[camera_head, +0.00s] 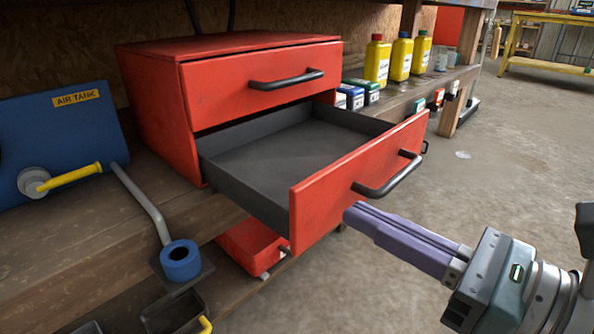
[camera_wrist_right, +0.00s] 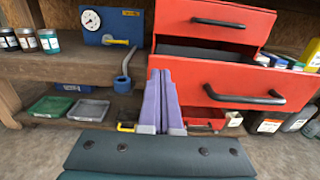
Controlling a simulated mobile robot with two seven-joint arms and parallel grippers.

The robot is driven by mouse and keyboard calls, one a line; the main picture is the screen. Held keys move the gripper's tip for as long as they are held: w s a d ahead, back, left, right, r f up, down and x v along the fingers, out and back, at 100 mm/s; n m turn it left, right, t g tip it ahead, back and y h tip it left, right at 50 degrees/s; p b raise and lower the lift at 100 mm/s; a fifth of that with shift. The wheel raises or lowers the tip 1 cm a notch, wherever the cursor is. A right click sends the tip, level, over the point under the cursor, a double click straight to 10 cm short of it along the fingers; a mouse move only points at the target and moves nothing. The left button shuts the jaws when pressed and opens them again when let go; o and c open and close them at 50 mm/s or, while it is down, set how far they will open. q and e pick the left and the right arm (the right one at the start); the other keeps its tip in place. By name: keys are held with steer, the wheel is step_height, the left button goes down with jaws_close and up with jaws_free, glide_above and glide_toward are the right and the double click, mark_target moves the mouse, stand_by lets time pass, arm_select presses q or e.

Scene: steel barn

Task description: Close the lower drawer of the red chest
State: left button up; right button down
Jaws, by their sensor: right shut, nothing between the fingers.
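The red chest (camera_head: 152,95) stands on the wooden bench in the head view. Its upper drawer (camera_head: 225,88) is closed. Its lower drawer (camera_head: 310,208) is pulled far out, and its dark grey inside looks empty. The lower drawer's black handle (camera_head: 388,178) is on the red front; the front also shows in the right wrist view (camera_wrist_right: 215,82). My right gripper (camera_head: 352,212) is shut and empty, with its purple fingers just in front of the drawer front, below the handle. In the head view I cannot tell whether the fingertips touch it. My left gripper is not in view.
A blue air tank panel (camera_head: 60,140) with a yellow lever stands left of the chest. A grey pipe with a blue ring (camera_head: 180,260) sits at the bench edge. Yellow bottles (camera_head: 377,62) and small jars stand right of the chest. Concrete floor is open at right.

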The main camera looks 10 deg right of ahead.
mark_target(309, 189)
steer(key=x, duration=0.5)
arm_select(q)
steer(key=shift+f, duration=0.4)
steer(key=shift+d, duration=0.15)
steer(key=shift+b, duration=0.3)
